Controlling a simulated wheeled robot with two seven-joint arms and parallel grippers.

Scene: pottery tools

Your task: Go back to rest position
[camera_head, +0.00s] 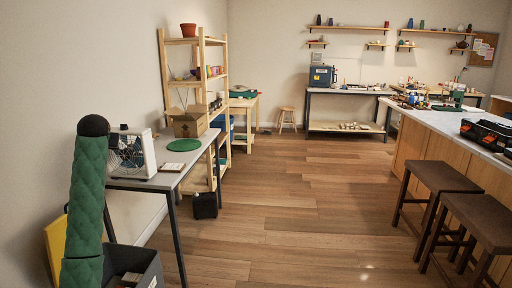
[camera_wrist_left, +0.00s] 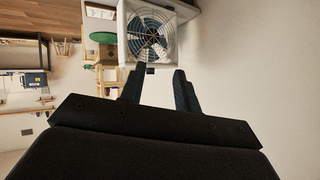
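My left arm, with a green padded cover, stands up at the left edge of the head view. Its gripper is not clearly seen there. In the left wrist view my left gripper (camera_wrist_left: 158,88) shows two dark fingers set apart with nothing between them. Beyond the fingertips a white box fan (camera_wrist_left: 150,37) shows upside down. In the head view the fan (camera_head: 132,153) stands on the grey table (camera_head: 196,156), beside my left arm. My right gripper is in neither view.
The grey table also holds a green round mat (camera_head: 184,145) and a cardboard box (camera_head: 188,123). A dark bin (camera_head: 134,268) stands on the floor below. Two brown stools (camera_head: 445,178) stand at the right by the long counter (camera_head: 450,125). The wooden floor (camera_head: 290,200) between is clear.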

